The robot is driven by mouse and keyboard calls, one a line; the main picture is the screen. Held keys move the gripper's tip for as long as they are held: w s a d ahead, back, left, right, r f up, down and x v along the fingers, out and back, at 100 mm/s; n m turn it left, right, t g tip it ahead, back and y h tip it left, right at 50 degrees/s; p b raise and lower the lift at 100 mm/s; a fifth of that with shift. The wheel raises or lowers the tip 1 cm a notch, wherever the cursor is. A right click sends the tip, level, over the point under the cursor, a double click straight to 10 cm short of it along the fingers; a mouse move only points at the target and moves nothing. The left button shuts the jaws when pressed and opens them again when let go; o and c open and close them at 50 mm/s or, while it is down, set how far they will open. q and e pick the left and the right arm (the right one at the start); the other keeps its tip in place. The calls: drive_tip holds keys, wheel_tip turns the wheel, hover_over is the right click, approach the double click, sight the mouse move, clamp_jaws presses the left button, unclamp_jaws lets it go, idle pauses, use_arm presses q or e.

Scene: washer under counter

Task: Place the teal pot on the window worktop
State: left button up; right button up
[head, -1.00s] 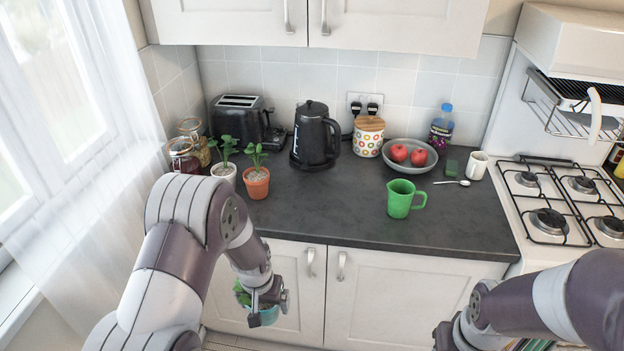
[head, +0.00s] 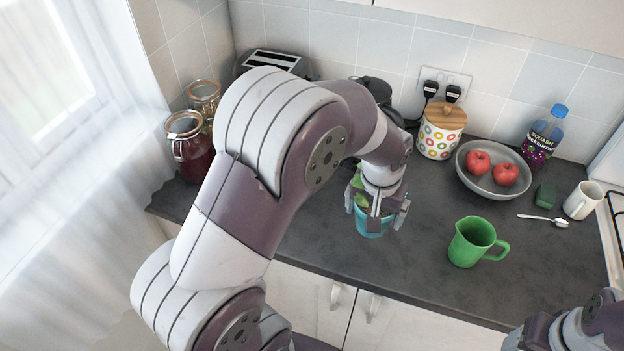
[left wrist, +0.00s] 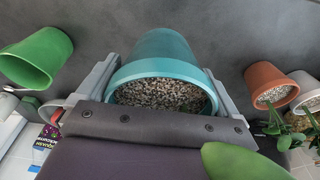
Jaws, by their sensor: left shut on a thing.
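The teal pot (head: 369,223) holds a green plant and pale gravel. My left gripper (head: 381,214) is shut on it, with a finger on either side of its rim. In the left wrist view the pot (left wrist: 165,52) sits between the fingers, with dark worktop behind it. It is over the dark grey worktop (head: 330,240), left of the green jug. I cannot tell whether its base touches the surface. Part of my right arm shows at the lower right; its gripper is out of view.
The green jug (head: 470,243) stands right of the pot. A fruit bowl (head: 490,186), a patterned canister (head: 438,138) and a white mug (head: 582,201) stand behind. Glass jars (head: 190,150) are at the left. A terracotta pot (left wrist: 268,84) and a white pot (left wrist: 303,92) show in the left wrist view.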

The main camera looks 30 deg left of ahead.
use_arm(q)
drive_tip(key=a+f, duration=0.1)
drive_tip(key=w+a+f+p, duration=0.1)
drive_tip(key=a, duration=0.1)
drive_tip(key=w+a, duration=0.1)
drive_tip(key=shift+w+a+f, duration=0.2)
drive_tip(key=shift+a+f, duration=0.15)
drive_tip(key=shift+f, duration=0.05)
drive_tip(key=shift+c, duration=0.7)
drive_tip(key=a+f, duration=0.1)
drive_tip(key=a+f+p, duration=0.1)
drive_tip(key=a, duration=0.1)
drive_tip(key=a+f, duration=0.1)
drive_tip(key=a, duration=0.1)
drive_tip(key=shift+w+a, duration=0.25)
drive_tip(key=shift+w, duration=0.1)
drive_tip(key=f, duration=0.1)
drive_tip(key=f+p, duration=0.1)
drive_tip(key=f, duration=0.1)
drive_tip(key=shift+w+f, duration=0.25)
drive_tip(key=shift+f, duration=0.15)
drive_tip(key=shift+w+f, duration=0.1)
drive_tip(key=shift+f, duration=0.3)
drive_tip(key=shift+a, duration=0.15)
use_arm(e)
drive_tip(key=r, duration=0.3)
drive_tip(key=shift+w+a+r, duration=0.15)
drive_tip(key=shift+w+r, duration=0.1)
drive_tip(key=shift+f, duration=0.1)
